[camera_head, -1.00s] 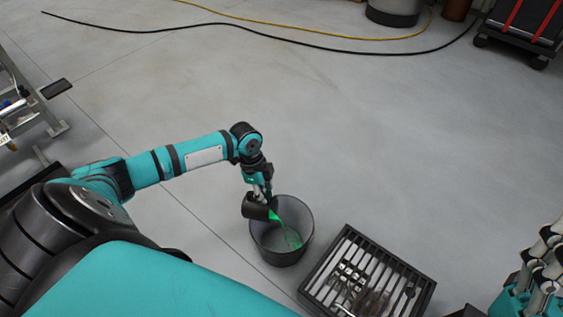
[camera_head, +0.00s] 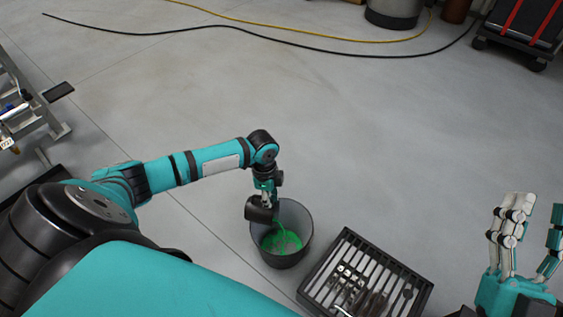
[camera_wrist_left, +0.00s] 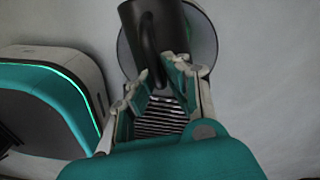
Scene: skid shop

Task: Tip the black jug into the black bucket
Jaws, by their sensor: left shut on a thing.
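The black jug (camera_head: 261,210) is tilted over the left part of the black bucket's opening, and a thin green stream runs from it into the bucket. The black bucket (camera_head: 302,247) stands on the floor with green liquid (camera_head: 281,243) spread in its bottom. My left gripper (camera_head: 266,193) is shut on the jug, from above. In the left wrist view the jug (camera_wrist_left: 160,30) and its handle show between the fingers (camera_wrist_left: 166,82), with the bucket rim behind. My right gripper (camera_head: 524,245) is at the right edge, fingers pointing up and spread apart, empty.
A black slatted crate (camera_head: 325,262) with metal parts on it stands right of the bucket. A black cable (camera_head: 240,29) and a yellow cable (camera_head: 290,25) lie across the far floor. A wheeled cart (camera_head: 520,35) is far right. The middle floor is clear.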

